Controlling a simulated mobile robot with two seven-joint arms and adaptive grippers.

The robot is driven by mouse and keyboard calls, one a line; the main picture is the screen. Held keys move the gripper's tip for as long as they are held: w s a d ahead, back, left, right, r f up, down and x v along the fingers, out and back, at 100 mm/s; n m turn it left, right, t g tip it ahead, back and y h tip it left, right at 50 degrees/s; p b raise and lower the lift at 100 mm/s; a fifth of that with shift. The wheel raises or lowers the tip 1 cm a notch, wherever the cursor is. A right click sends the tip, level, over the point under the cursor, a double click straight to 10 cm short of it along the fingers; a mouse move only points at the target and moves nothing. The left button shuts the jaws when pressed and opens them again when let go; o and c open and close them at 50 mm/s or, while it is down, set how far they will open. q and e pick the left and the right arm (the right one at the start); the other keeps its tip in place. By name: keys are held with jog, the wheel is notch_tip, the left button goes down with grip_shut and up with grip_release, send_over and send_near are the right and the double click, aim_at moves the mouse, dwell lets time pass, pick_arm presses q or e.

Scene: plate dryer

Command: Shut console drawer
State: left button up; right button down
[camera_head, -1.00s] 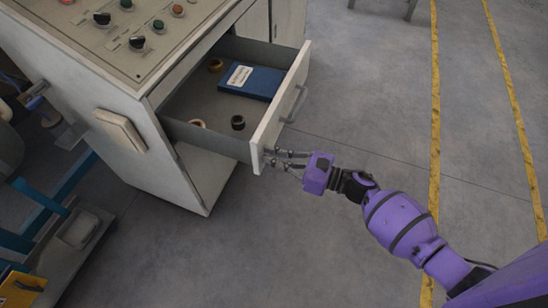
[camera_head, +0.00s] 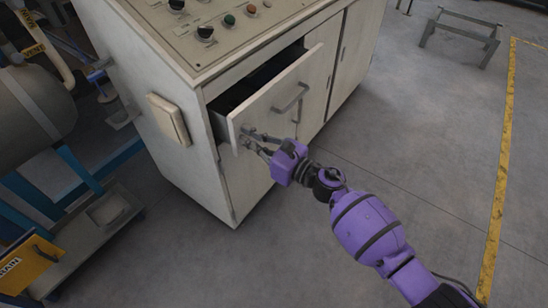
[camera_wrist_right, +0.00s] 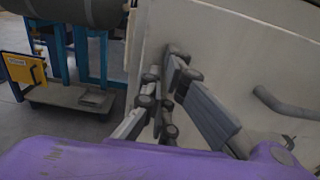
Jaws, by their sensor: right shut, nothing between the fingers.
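A grey bar handle (camera_head: 290,96) is on the drawer front. My right gripper (camera_head: 247,138) is shut and empty, its fingertips at the lower left part of the drawer front, left of the handle. In the right wrist view the fingers (camera_wrist_right: 160,90) are against or very near the pale drawer front (camera_wrist_right: 230,60), and the handle (camera_wrist_right: 285,105) is at the right. My left gripper is not in view.
Knobs and buttons (camera_head: 229,20) sit on the console's top panel. A blue-framed cart with a tank (camera_head: 35,105) stands at the left. A grey metal stand (camera_head: 460,30) is at the back right. The floor (camera_head: 420,130) right of the console is clear.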

aim_at(226, 127)
jog(key=b+x, duration=0.2)
jog(key=x, duration=0.5)
jog(key=shift+w+a+f+b, duration=0.1)
jog(key=shift+w+a+b, duration=0.1)
jog(key=shift+b, duration=0.2)
jog(key=shift+w+a, duration=0.25)
jog(key=shift+a, duration=0.15)
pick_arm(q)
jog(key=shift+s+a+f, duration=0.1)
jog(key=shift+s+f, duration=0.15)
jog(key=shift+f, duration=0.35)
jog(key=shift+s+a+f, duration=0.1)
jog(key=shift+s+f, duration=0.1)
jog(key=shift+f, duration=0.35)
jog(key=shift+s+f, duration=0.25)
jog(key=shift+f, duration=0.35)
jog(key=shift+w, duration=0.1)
